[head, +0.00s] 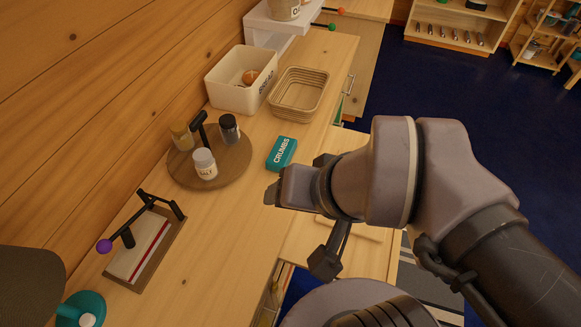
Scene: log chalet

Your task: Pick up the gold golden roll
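A round golden-brown roll (249,77) lies inside a white bin (225,93) near the back of the wooden counter. The bin's front wall hides its lower part. My gripper (273,193) is over the counter's right edge, in front of the bin and well apart from the roll. It is seen from the side, and its fingers overlap, so whether it is open or shut does not show. Nothing shows held at its tip.
A teal box (281,153) lies close behind my gripper. An empty wicker basket (299,92) stands right of the bin. A round wooden tray (226,176) with several jars is left of the teal box. A napkin holder (139,245) stands at the front left.

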